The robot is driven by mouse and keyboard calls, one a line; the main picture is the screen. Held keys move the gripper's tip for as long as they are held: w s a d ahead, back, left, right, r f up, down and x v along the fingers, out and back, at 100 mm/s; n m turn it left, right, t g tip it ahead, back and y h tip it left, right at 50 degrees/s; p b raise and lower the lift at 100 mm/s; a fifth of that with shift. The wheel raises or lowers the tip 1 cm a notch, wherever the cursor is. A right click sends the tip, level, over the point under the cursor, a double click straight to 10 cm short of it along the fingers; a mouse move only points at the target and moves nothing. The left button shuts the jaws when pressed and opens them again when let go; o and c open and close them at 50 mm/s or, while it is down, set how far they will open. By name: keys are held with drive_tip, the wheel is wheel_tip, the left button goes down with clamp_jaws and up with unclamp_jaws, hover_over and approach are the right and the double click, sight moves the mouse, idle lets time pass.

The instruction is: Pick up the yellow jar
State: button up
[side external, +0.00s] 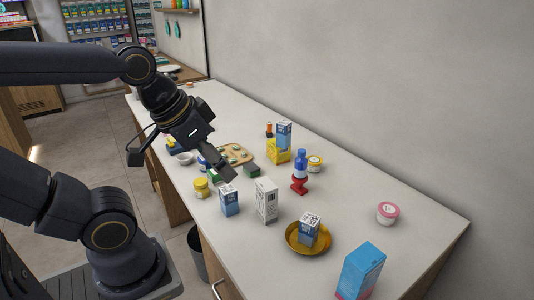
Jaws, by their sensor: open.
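A small yellow jar (201,188) stands upright on the white counter (345,205), near its front edge. A second small jar, yellow and white (315,164), stands farther right, behind the red and blue item. My gripper (229,168) is open and points down over the counter, up and to the right of the front yellow jar in the picture. It appears apart from both jars, and I see nothing held in it. Its exact height above the counter is hard to tell.
A blue-white box (229,200), a tall white box (266,200) and a red-blue item (300,172) stand nearby. A gold bowl (292,243) holds a small box. A wooden board (237,152) lies behind my gripper. The counter's right side near the pink-lidded jar (388,213) is fairly clear.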

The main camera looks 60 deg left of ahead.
idle(0.5)
drive_tip(key=shift+o, duration=0.8)
